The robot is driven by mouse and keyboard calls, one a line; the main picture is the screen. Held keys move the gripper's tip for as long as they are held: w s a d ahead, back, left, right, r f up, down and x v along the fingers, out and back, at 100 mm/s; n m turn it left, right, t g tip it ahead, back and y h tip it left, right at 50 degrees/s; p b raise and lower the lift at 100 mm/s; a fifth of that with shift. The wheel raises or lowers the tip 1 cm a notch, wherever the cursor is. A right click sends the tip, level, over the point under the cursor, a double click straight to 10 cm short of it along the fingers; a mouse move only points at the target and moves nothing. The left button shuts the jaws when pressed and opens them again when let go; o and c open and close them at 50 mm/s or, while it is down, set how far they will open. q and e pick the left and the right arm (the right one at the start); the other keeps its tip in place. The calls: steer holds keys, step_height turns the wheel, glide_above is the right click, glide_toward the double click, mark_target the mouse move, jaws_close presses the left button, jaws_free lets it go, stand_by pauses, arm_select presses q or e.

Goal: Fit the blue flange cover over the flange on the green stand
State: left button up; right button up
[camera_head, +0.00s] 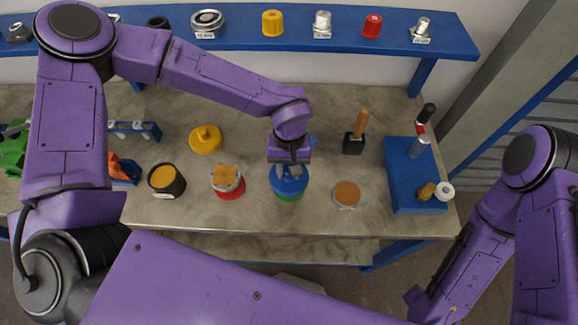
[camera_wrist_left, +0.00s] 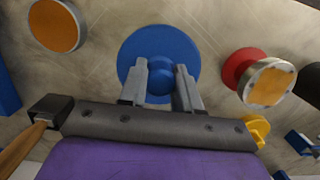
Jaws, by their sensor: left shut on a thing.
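The blue flange cover (camera_head: 287,183) is a round disc with a central knob. It sits above the green stand (camera_head: 290,198), whose rim shows under its front edge in the head view. My left gripper (camera_head: 289,170) points down and is shut on the cover's knob. In the left wrist view the cover (camera_wrist_left: 158,46) shows as a wide blue disc, with the gripper's fingers (camera_wrist_left: 160,78) on either side of the knob. The flange is hidden under the cover, and I cannot tell whether the cover rests fully on it. My right arm shows at the right, but its fingers do not.
A red-based flanged vessel (camera_head: 228,182) stands left of the green stand, and a brown-topped vessel (camera_head: 346,194) stands right. A yellow cover (camera_head: 205,139) lies behind. A black pot (camera_head: 166,181), a brush (camera_head: 355,140) and a blue tray (camera_head: 400,165) are farther out. A blue shelf (camera_head: 250,40) runs behind.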

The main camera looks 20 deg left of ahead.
arm_select(q)
steer(key=o, duration=1.1)
steer(key=shift+f, duration=0.1)
steer(key=r, duration=0.3)
steer(key=w+r+b, duration=0.1)
steer(key=r, duration=0.3)
steer(key=r+b, duration=0.1)
steer(key=r, duration=0.2)
steer(key=shift+w+a+r, duration=0.2)
steer(key=shift+w+r, duration=0.05)
steer(key=shift+f, duration=0.1)
